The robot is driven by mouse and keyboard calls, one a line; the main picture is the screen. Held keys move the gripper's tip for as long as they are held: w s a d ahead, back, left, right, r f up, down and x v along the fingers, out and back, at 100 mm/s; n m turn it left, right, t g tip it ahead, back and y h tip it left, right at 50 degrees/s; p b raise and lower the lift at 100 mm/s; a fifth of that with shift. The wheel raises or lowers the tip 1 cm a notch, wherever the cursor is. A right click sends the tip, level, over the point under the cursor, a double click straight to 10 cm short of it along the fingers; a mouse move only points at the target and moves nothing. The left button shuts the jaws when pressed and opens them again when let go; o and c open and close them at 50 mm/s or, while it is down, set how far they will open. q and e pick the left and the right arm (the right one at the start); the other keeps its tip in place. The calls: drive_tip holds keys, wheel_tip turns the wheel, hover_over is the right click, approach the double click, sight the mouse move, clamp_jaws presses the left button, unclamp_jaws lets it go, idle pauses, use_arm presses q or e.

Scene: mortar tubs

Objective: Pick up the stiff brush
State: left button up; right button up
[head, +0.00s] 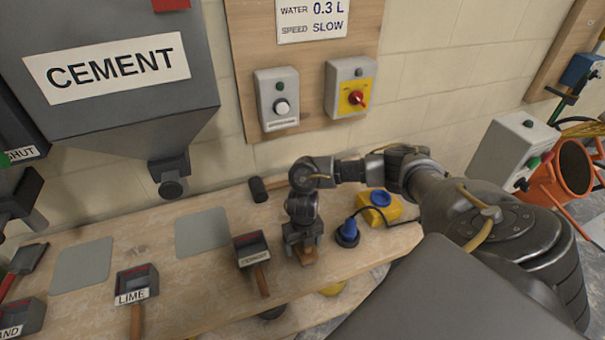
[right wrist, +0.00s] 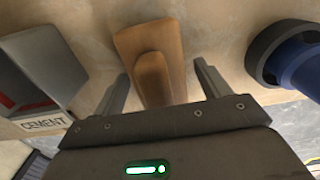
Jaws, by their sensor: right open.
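The stiff brush (right wrist: 150,45) appears as a brown wooden block with a raised wooden grip, lying on the bench; its bristles are not visible. In the head view only a small part of the brush (head: 308,257) shows below my right gripper (head: 303,243). In the right wrist view, my right gripper (right wrist: 161,85) is open, with one finger on each side of the raised grip and gaps between. My left gripper is not in view.
A yellow box (head: 380,207) is further right. A LIME scoop (head: 137,284) and grey pads (head: 202,232) are on the bench's left half.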

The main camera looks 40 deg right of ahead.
drive_tip(key=c, duration=1.1)
drive_tip(key=shift+c, duration=0.2)
drive_tip(key=shift+r, duration=0.6)
drive_tip(key=s+r, duration=0.1)
drive_tip(key=r, duration=0.1)
drive_tip(key=s+r+p, duration=0.1)
drive_tip(key=r, duration=0.1)
drive_tip(key=s+r, duration=0.2)
drive_tip(key=r, duration=0.1)
drive_tip(key=shift+d+r+p, duration=0.1)
drive_tip(key=shift+d+p, duration=0.1)
drive_tip(key=shift+p, duration=0.1)
drive_tip(key=s+r, duration=0.4)
drive_tip(key=s, duration=0.6)
drive_tip(key=shift+d+r, duration=0.25)
drive_tip(key=shift+r, duration=0.05)
